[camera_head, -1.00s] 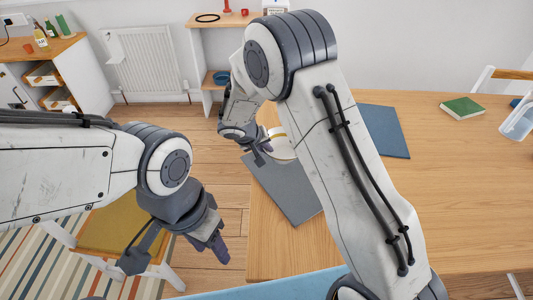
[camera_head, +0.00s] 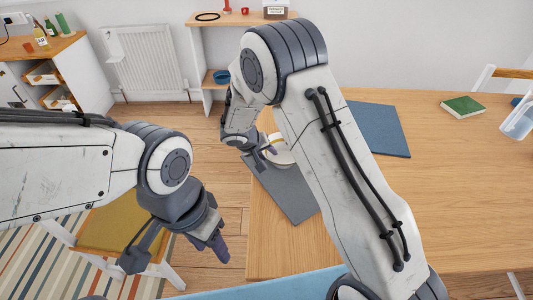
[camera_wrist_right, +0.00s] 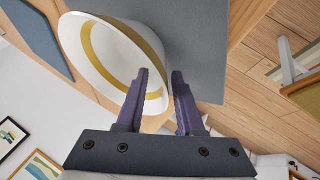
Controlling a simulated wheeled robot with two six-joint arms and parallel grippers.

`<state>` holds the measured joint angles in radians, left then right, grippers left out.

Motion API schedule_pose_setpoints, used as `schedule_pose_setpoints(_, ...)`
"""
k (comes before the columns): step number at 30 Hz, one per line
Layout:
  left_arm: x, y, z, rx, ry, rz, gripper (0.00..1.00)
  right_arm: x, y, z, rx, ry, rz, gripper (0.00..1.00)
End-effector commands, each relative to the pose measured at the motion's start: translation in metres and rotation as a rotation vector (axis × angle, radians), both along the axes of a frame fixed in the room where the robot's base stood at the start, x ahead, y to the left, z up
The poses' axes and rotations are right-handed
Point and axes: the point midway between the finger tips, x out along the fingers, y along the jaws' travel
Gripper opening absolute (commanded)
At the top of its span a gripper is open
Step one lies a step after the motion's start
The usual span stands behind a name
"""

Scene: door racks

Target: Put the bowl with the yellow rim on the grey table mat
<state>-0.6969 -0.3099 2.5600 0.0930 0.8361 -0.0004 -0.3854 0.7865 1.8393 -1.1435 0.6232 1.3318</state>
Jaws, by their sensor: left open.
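The white bowl with the yellow rim band (camera_head: 281,155) is at the far end of the grey table mat (camera_head: 289,195), seen just left of my right arm. It also shows in the right wrist view (camera_wrist_right: 95,45), looking tilted there, with the grey mat (camera_wrist_right: 195,40) behind it. My right gripper (camera_head: 270,152) is at the bowl's left side. In the right wrist view its fingers (camera_wrist_right: 161,72) are apart, with the bowl's edge between them; whether they touch it I cannot tell. My left gripper (camera_head: 222,252) is open and empty, left of the table.
A blue mat (camera_head: 380,130) lies behind my right arm on the wooden table (camera_head: 450,190). A green book (camera_head: 463,106) and a clear container (camera_head: 518,120) are at the right. A stool with a yellow seat (camera_head: 112,232) stands below my left arm.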

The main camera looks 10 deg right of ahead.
Motion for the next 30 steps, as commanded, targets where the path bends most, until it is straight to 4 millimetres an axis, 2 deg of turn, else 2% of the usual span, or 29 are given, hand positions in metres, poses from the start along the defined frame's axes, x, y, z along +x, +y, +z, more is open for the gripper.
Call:
schedule_pose_setpoints(5, 0.0, 0.0, 0.003, 0.0, 0.0, 0.0, 0.5, -0.003, 0.005, 0.012, 0.001, -0.003, 0.002, 0.36)
schedule_pose_setpoints(18, 0.0, 0.0, 0.004, 0.0, 0.0, 0.0, 0.5, -0.037, 0.043, 0.085, 0.002, -0.003, 0.002, 0.36)
schedule_pose_setpoints(24, 0.0, 0.0, 0.004, 0.0, 0.0, 0.0, 0.5, -0.046, 0.05, 0.101, 0.001, 0.004, 0.003, 0.36)
schedule_pose_setpoints(26, 0.0, 0.0, 0.004, 0.0, 0.0, 0.0, 0.5, -0.055, 0.052, 0.107, 0.008, 0.019, 0.012, 0.36)
schedule_pose_setpoints(28, 0.0, 0.0, 0.004, 0.0, 0.0, 0.0, 0.5, -0.074, 0.053, 0.117, 0.023, 0.058, 0.037, 0.36)
schedule_pose_setpoints(30, 0.0, 0.0, 0.004, 0.0, 0.0, 0.0, 0.5, -0.105, 0.055, 0.129, 0.052, 0.121, 0.081, 0.36)
